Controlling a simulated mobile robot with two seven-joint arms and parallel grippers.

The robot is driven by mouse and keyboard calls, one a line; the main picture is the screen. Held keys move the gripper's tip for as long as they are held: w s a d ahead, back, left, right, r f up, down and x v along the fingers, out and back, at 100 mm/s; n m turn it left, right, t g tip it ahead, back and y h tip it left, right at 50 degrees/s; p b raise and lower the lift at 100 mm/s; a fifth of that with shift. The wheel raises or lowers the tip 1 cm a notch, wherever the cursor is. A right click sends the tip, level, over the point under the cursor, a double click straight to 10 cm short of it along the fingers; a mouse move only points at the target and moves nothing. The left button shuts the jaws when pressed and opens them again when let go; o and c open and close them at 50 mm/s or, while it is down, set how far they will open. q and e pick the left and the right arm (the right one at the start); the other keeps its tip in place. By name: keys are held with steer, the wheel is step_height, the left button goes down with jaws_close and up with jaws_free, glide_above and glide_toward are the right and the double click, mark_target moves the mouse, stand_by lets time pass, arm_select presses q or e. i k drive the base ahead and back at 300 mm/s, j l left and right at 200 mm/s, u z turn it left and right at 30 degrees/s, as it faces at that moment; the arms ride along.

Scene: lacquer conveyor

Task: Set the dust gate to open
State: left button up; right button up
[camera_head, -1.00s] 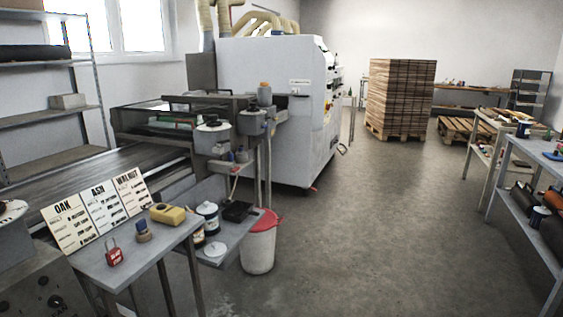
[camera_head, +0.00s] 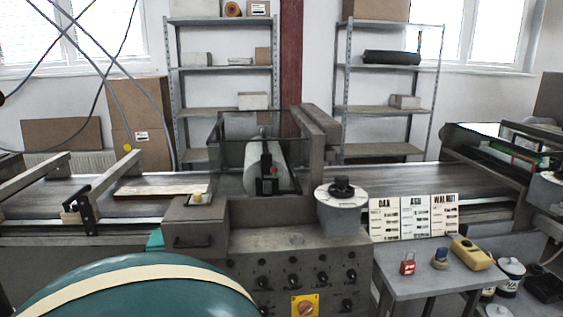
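I cannot pick out the dust gate for certain in this view. A grey conveyor machine (camera_head: 298,240) stands in the middle, with a front panel of several black knobs and a yellow square switch (camera_head: 304,305). A round grey pot with a black knob (camera_head: 341,190) sits on its right corner. A clear-sided housing with a pale roller (camera_head: 262,165) is behind the panel. Neither of my grippers is in view.
The conveyor belt (camera_head: 420,178) runs across the view, with a wooden board (camera_head: 162,187) on its left part. A large teal rounded object (camera_head: 135,292) fills the lower left.

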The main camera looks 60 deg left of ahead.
mark_target(197, 198)
steer(key=u, duration=1.95)
